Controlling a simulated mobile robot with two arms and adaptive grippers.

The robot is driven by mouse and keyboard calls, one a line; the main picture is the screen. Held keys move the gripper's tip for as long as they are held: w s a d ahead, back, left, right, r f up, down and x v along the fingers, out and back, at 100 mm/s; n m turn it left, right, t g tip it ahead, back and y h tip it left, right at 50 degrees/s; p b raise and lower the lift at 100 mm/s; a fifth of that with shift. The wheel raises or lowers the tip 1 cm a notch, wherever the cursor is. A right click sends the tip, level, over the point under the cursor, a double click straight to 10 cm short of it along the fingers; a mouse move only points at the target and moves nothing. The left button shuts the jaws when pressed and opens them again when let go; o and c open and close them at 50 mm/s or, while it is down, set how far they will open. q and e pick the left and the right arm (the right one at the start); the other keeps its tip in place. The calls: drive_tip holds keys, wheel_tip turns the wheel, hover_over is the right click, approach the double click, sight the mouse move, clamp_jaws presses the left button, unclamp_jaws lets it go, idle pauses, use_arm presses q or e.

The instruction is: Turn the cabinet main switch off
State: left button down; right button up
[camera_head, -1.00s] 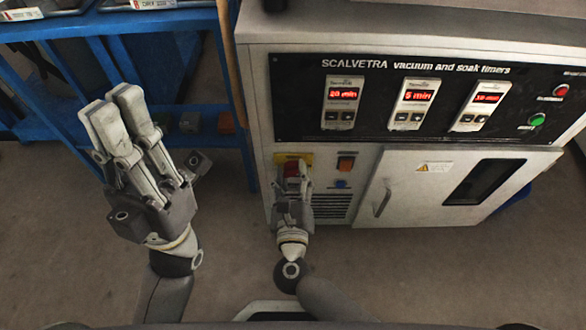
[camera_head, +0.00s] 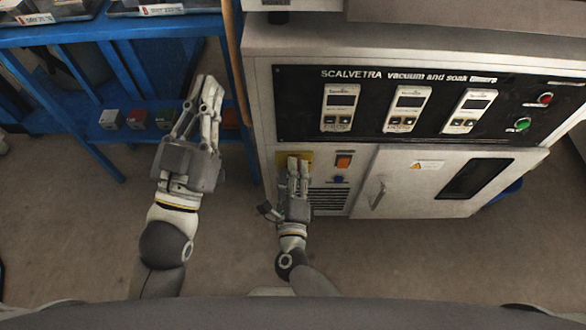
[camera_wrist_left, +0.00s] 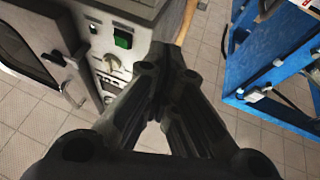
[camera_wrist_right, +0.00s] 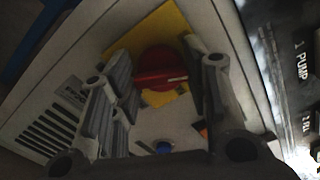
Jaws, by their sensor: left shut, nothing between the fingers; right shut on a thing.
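The main switch is a red rotary knob (camera_wrist_right: 160,62) on a yellow plate (camera_wrist_right: 172,24), seen in the right wrist view. In the head view the yellow plate (camera_head: 282,160) shows at the cabinet's left front, and the knob is hidden behind my right gripper. My right gripper (camera_head: 298,160) is at the plate, shut on the red knob, one finger on each side in the right wrist view. The cabinet (camera_head: 257,110) has three timers with dark displays. My left gripper (camera_head: 209,84) is shut and empty, in the air left of the cabinet.
An orange rocker switch (camera_head: 344,161) and a blue button are close right of the plate. A cabinet door with a handle (camera_head: 377,198) lies further right. A blue rack (camera_head: 75,130) with small boxes stands left, behind my left gripper. The floor in front is open.

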use_arm(q)
wheel_tip(320, 180, down, 12)
drive_tip(key=a+g+y+p, duration=0.1)
drive_tip(key=g+y+p, duration=0.1)
drive_tip(key=g, duration=0.5)
drive_tip(key=shift+a+y, duration=0.35)
drive_tip(key=shift+y, duration=0.05)
use_arm(e)
drive_tip(key=shift+f+n, duration=0.15)
drive_tip(key=shift+n, duration=2.35)
use_arm(q)
drive_tip(key=shift+w, duration=0.1)
use_arm(e)
drive_tip(key=o, duration=1)
drive_tip(key=shift+o, duration=0.2)
drive_tip(key=shift+s, duration=0.15)
drive_tip(key=s, duration=1.1)
drive_tip(key=shift+s, duration=0.4)
